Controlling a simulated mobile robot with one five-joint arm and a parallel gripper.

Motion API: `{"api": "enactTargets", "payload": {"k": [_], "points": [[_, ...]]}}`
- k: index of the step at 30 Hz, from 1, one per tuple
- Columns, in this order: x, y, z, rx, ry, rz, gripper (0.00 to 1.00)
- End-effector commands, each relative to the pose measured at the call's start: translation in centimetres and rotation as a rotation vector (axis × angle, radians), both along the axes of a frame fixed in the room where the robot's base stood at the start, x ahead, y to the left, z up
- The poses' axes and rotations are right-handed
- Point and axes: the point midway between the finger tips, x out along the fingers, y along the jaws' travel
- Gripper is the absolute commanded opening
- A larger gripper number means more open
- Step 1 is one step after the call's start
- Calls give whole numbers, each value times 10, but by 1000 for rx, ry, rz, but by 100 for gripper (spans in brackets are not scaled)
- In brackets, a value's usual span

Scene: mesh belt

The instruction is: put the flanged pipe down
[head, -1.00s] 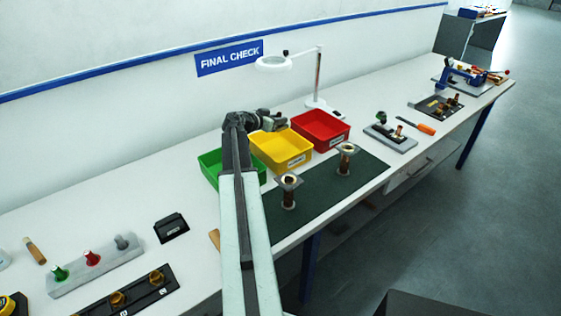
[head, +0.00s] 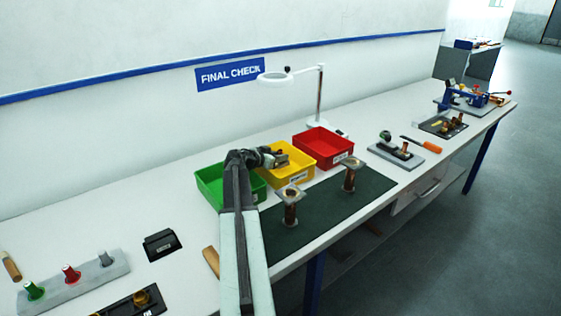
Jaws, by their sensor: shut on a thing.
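My gripper (head: 279,159) shows in the head view in front of the yellow bin, above the back part of the dark green mat (head: 322,211). It is shut on a small grey-brown piece at its tip, taken as the flanged pipe; my gripper and arm hide most of it. Whether it touches the mat I cannot tell. Two other flanged pipes, brown with square grey flanges, stand upright on the mat: one nearer (head: 291,208), just below my gripper in the picture, and one farther right (head: 350,176).
Green (head: 212,190), yellow (head: 300,163) and red (head: 325,150) bins stand behind the mat. A ring lamp (head: 318,95) rises behind them. A fixture with an orange-handled tool (head: 420,145) lies to the right. Bare mat lies between and in front of the standing pipes.

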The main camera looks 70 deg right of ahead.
Motion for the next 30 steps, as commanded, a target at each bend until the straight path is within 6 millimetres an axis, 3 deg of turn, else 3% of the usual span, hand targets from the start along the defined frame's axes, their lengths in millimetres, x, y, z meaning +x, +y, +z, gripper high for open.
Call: {"api": "enactTargets", "payload": {"k": [18, 19, 21, 30], "points": [[0, 1, -11, 4, 2, -2, 0], [-1, 1, -12, 5, 1, -2, 25], [-1, 1, -13, 6, 2, -4, 41], [-1, 2, -13, 7, 2, -4, 41]]}}
